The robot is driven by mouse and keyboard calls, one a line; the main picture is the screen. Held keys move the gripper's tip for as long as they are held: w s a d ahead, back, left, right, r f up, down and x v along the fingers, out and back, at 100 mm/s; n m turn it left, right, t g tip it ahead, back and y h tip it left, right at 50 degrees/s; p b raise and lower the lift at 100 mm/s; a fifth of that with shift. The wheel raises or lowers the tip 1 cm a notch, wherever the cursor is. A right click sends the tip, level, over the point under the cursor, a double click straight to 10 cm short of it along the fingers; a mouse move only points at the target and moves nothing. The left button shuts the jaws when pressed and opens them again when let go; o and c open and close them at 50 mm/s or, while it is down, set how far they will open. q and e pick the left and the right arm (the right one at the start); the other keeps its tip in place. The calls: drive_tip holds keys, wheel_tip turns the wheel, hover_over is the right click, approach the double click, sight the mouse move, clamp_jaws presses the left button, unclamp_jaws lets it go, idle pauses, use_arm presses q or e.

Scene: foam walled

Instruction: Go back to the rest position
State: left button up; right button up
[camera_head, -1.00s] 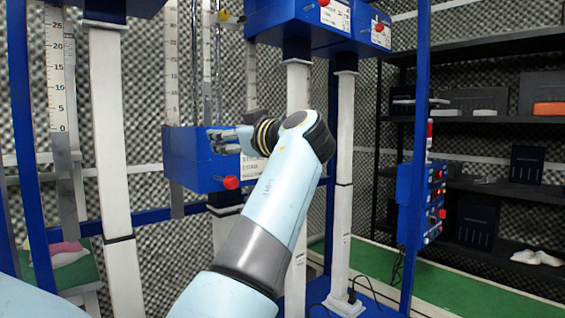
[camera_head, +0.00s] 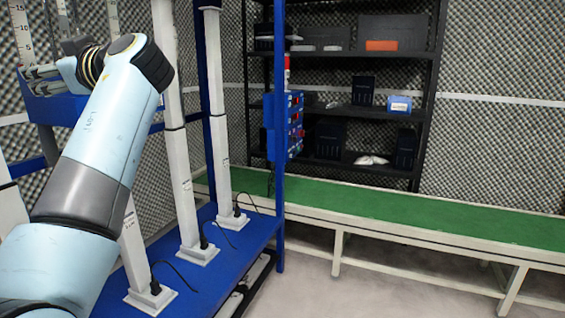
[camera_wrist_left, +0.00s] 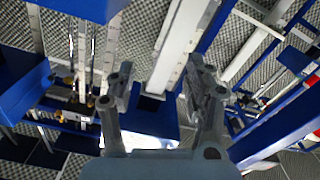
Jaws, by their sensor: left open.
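My left gripper (camera_head: 40,80) is at the upper left of the head view, at the end of my raised light-blue arm. In the left wrist view my left gripper (camera_wrist_left: 163,100) has its two grey fingers spread apart, with nothing between them. Behind the fingers are the white columns and blue parts of the test rig. In the head view the gripper is in front of a blue box (camera_head: 60,112) of that rig; I cannot tell whether it touches it. My right gripper is not in view.
A blue rig base (camera_head: 215,262) with white columns (camera_head: 180,150) and black cables stands close on the left. A green-topped conveyor (camera_head: 400,212) runs to the right. Behind it is a black shelf (camera_head: 350,52) with bins. A blue control box (camera_head: 294,125) hangs on the rig post. Grey floor lies front right.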

use_arm(q)
drive_tip(key=s+f+m+g+h+b, duration=0.15)
drive_tip(key=s+f+m, duration=0.3)
drive_tip(key=f, duration=1.25)
drive_tip(key=s+f+m+h, duration=0.3)
drive_tip(key=s+f, duration=0.3)
drive_tip(key=f, duration=1.2)
drive_tip(key=s+f+m+h+b, duration=0.1)
drive_tip(key=s+f+m+h, duration=0.3)
drive_tip(key=f, duration=1.3)
drive_tip(key=s+d+f+m+g+h, duration=0.3)
drive_tip(key=s+f+g, duration=0.1)
drive_tip(key=s+f, duration=1.7)
drive_tip(key=s+d+f+m+h, duration=0.1)
drive_tip(key=s+d+f+h, duration=0.1)
drive_tip(key=s, duration=0.9)
drive_tip(key=s+d+f+m+h, duration=0.1)
drive_tip(key=s+f, duration=0.4)
drive_tip(key=s, duration=0.5)
drive_tip(key=shift+s+d+f+h+b, duration=0.15)
drive_tip(key=shift+s+d+h+b, duration=0.25)
drive_tip(key=shift+d+h, duration=0.2)
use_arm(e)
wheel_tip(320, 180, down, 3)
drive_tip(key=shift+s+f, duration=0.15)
use_arm(q)
drive_tip(key=shift+w+m+g, duration=0.15)
drive_tip(key=shift+m+g, duration=0.1)
drive_tip(key=shift+m, duration=0.2)
